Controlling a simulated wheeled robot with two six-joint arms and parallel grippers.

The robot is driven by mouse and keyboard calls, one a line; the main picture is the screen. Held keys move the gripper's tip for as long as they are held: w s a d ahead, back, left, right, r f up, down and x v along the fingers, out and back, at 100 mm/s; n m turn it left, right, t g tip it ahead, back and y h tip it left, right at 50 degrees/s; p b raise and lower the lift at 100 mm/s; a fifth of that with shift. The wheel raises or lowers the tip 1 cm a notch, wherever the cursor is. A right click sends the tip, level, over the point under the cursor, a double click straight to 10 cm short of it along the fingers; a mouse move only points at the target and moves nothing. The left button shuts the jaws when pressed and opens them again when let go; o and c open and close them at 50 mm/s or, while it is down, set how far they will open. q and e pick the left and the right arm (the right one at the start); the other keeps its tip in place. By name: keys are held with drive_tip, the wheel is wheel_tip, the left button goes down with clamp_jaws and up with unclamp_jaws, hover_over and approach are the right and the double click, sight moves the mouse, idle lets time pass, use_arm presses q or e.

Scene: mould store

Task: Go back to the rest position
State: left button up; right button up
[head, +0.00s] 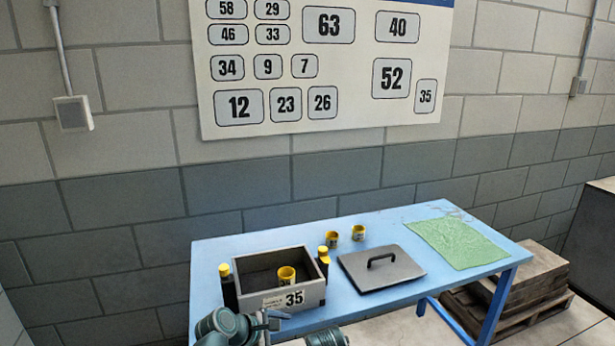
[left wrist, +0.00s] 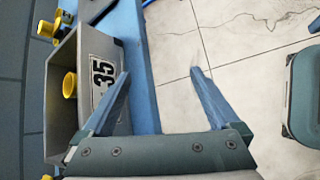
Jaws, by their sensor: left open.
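My left gripper (head: 268,322) is low in the head view, just in front of the table's near edge and the grey box (head: 294,298) labelled 35. In the left wrist view its two blue fingers (left wrist: 160,73) are spread apart with nothing between them. The box (left wrist: 110,105) lies to the left of the fingers there, and the space between them shows the table edge and floor. A yellow cup (head: 286,274) stands inside the open box; it also shows in the left wrist view (left wrist: 69,85). My right gripper is not in view.
The blue table (head: 207,260) holds a grey lid with handle (head: 381,269), a green mat (head: 455,243), two yellow cups (head: 331,239) and dark yellow-capped bottles (head: 228,287) beside the box. A wooden pallet stack (head: 540,270) stands at right. A number board (head: 320,60) hangs behind.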

use_arm(q)
drive_tip(key=s+a+f+m+g+y, duration=0.6)
drive_tip(key=s+a+m, duration=0.4)
drive_tip(key=m, duration=0.8)
drive_tip(key=s+d+r+m+y+p, duration=0.2)
drive_tip(key=s+d+r+m+p, duration=0.2)
drive_tip(key=d, duration=0.5)
drive_tip(key=s+r+p, duration=0.1)
drive_tip(key=r+p, duration=0.1)
drive_tip(key=p, duration=0.1)
drive_tip(key=shift+s+d+g+y, duration=0.2)
drive_tip(key=shift+d+g+y, duration=0.1)
